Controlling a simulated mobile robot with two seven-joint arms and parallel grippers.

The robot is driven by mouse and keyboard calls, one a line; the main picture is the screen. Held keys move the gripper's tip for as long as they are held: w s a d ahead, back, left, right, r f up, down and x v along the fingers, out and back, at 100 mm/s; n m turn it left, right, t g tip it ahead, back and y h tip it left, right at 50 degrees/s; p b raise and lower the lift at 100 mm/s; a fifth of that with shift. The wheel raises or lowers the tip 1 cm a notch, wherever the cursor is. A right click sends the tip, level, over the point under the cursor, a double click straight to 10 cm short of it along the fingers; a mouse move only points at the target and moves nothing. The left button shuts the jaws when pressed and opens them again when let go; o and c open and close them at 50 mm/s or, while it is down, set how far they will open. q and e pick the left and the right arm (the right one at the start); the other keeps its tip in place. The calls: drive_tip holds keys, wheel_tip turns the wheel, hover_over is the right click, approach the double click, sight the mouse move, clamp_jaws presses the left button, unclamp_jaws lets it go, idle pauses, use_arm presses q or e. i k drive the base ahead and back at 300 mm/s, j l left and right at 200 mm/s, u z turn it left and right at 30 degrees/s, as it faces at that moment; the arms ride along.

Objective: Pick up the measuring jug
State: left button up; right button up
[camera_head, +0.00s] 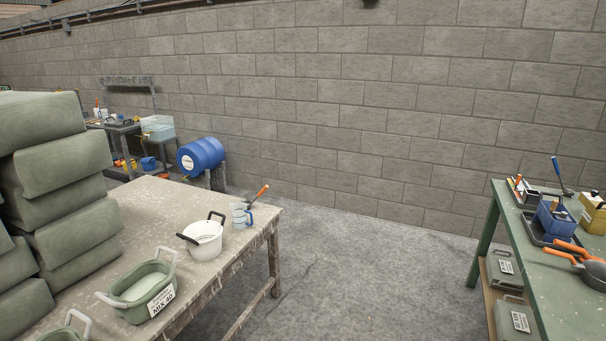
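A small translucent jug (238,215) with a blue handle stands upright near the far right corner of the wooden table (180,206). It looks like the measuring jug, though any markings are too small to read. A tool with an orange handle (262,191) sticks up at the jug, and I cannot tell whether it stands inside or behind it. Neither of my grippers is in view.
A white bucket (204,240) stands just left of the jug. A green tub (140,285) labelled MIX 40 is nearer. Stacked sacks (60,150) rise at left. A green bench (560,290) with tools stands at right. The floor (370,280) between the tables is clear.

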sight(242, 217)
drive_tip(key=i+u, duration=0.25)
drive_tip(key=i, duration=0.2)
drive_tip(key=i+l+u, duration=0.25)
drive_tip(key=i, duration=0.2)
drive_tip(key=i+l+u, duration=0.2)
drive_tip(key=i, duration=0.2)
drive_tip(key=i+l+u, duration=0.15)
drive_tip(key=u, duration=0.2)
drive_tip(key=i+l+u, duration=0.55)
drive_tip(key=u, duration=0.15)
